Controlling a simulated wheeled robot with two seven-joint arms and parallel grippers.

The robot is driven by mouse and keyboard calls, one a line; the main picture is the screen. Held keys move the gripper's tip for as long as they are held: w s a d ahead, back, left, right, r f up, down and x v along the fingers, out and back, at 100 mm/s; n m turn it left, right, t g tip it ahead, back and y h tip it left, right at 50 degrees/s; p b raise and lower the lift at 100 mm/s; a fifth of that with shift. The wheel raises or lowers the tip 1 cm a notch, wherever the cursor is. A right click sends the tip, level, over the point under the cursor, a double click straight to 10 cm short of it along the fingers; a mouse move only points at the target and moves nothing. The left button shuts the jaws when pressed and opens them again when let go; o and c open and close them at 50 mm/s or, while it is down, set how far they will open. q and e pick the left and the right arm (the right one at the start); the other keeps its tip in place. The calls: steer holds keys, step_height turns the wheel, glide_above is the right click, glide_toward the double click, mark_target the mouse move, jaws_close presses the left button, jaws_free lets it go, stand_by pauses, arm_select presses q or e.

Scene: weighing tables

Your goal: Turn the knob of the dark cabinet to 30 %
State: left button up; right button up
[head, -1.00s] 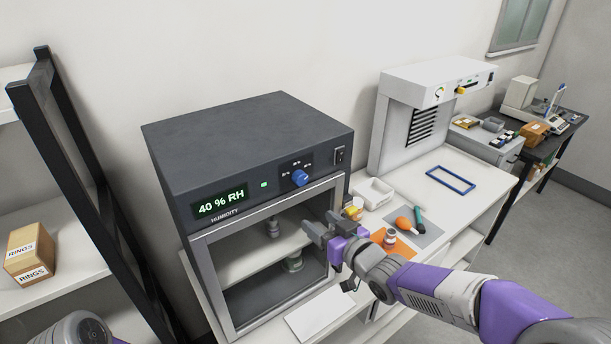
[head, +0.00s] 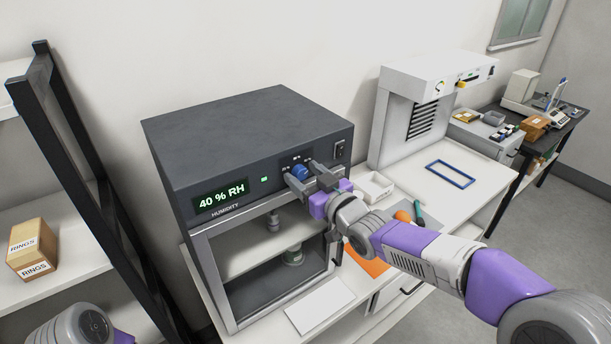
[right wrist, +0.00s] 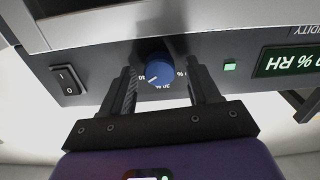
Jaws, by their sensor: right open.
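The dark cabinet (head: 240,140) stands at the centre of the head view, and its green display (head: 221,197) reads 40 % RH. Its blue knob (head: 300,172) is on the front panel and also shows in the right wrist view (right wrist: 159,70). My right gripper (head: 307,180) is open at the panel. In the right wrist view its fingers (right wrist: 160,88) stand on either side of the knob, with a visible gap; contact cannot be told. My left arm (head: 80,328) shows only at the lower left edge; its gripper is out of view.
A rocker switch (right wrist: 67,80) sits beside the knob on the panel. A white bench (head: 480,185) with a blue frame (head: 450,174) lies to the right. A black-framed shelf (head: 85,170) with a rings box (head: 32,248) stands left.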

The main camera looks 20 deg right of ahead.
steer(key=c, duration=1)
steer(key=shift+f+n+b, duration=0.15)
steer(key=shift+n+b, duration=0.55)
steer(key=shift+b, duration=0.4)
steer(key=shift+c, duration=0.2)
steer(key=n+b, duration=0.4)
steer(key=shift+a+b, duration=0.1)
steer(key=shift+b, duration=0.2)
steer(key=n+b, duration=0.2)
steer(key=n, duration=0.1)
steer(key=shift+n, duration=0.3)
steer(key=shift+n+b, duration=0.65)
steer(key=shift+n, duration=0.65)
steer(key=o, duration=1)
